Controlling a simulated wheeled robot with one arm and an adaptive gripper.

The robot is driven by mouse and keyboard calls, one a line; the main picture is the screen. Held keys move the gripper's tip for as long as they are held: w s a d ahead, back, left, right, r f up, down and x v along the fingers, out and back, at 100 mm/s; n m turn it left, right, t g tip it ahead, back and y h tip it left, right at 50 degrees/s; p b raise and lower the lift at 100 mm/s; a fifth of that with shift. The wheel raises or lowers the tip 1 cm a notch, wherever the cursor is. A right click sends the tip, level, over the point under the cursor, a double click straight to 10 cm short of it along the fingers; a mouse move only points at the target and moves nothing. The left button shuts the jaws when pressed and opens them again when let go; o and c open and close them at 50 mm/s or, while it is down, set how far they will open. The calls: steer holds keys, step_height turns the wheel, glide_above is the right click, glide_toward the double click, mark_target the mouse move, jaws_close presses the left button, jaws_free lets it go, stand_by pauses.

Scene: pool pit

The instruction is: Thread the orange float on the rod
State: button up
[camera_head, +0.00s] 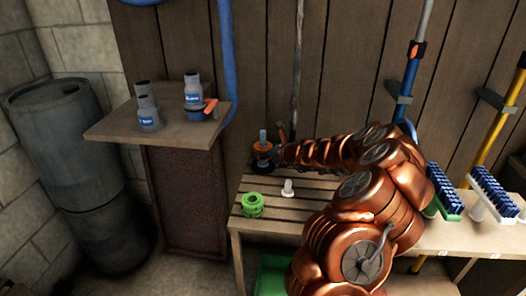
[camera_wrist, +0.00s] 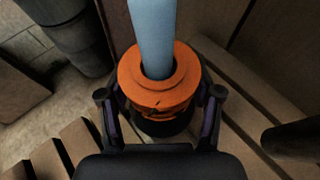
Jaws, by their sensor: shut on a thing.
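The orange float (camera_wrist: 158,82) is around the light blue rod (camera_wrist: 154,35), which comes up through its hole in the wrist view. My gripper (camera_wrist: 160,98) is shut on the float, with one dark finger on each side. A dark part shows under the float; whether the float rests on it I cannot tell. In the head view the float (camera_head: 262,147) is at the back left of the slatted bench (camera_head: 310,188), with the rod's top (camera_head: 262,135) standing above it. My arm comes in from the right.
A green ring-shaped thing (camera_head: 252,206) and a small white peg (camera_head: 288,188) stand on the bench in front. A wooden shelf (camera_head: 110,131) with grey fittings is at the left, and blue brushes (camera_head: 443,187) are at the right. The plank wall is close behind.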

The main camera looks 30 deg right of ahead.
steer(key=shift+f, duration=0.65)
steer(key=shift+f+b, duration=0.3)
steer(key=shift+b, duration=0.05)
steer(key=shift+f, duration=0.25)
steer(key=o, duration=1.2)
steer(key=shift+o, duration=0.7)
steer(key=shift+s, duration=0.1)
